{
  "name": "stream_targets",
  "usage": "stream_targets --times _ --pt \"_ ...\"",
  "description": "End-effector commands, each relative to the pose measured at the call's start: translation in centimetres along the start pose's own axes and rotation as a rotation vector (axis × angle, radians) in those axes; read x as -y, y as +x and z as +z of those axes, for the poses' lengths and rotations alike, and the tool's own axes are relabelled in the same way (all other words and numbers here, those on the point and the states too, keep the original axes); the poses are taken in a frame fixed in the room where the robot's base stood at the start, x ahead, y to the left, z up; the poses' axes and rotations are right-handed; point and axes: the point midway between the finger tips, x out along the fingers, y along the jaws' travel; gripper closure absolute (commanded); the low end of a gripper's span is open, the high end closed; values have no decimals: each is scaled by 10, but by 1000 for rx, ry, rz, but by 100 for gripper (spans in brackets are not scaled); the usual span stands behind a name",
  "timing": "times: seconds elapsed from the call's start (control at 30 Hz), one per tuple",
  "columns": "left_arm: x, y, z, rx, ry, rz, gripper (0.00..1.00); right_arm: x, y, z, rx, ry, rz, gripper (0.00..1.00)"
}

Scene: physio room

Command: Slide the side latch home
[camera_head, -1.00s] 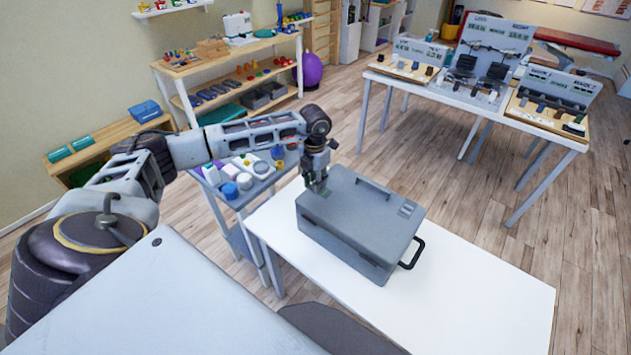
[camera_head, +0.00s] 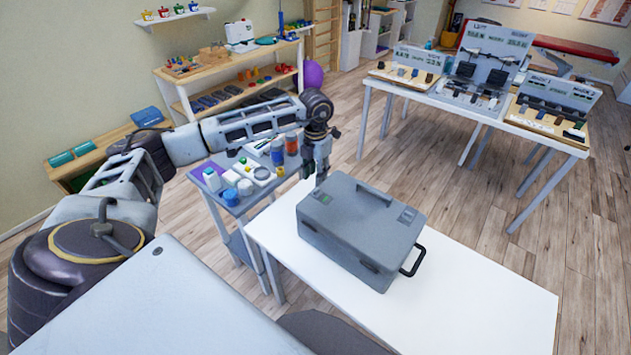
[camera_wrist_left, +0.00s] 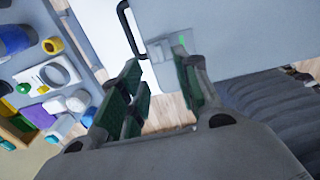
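A grey case (camera_head: 355,235) sits closed on the white table (camera_head: 455,290). The case side (camera_wrist_left: 235,35) fills the upper right there, with a small green-marked latch (camera_wrist_left: 182,43) just beyond the right finger. Contact cannot be told. My right gripper is not in view.
A black handle (camera_head: 414,262) sticks out at the case's right end; a black handle (camera_wrist_left: 128,28) also shows in the wrist view. A cart (camera_head: 237,207) with bottles and tubs stands close to the left. The white table's front right is clear.

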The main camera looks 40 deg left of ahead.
Motion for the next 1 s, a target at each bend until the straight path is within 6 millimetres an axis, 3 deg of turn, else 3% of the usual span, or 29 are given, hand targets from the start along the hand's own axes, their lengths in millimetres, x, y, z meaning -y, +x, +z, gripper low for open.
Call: stream_targets --times 0.2,0.4,1.0 --pt "0 -32 1 3 1 0 68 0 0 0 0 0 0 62" --pt "0 -50 0 2 0 0 68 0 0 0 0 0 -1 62" --pt "0 -55 0 0 0 0 68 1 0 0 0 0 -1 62"
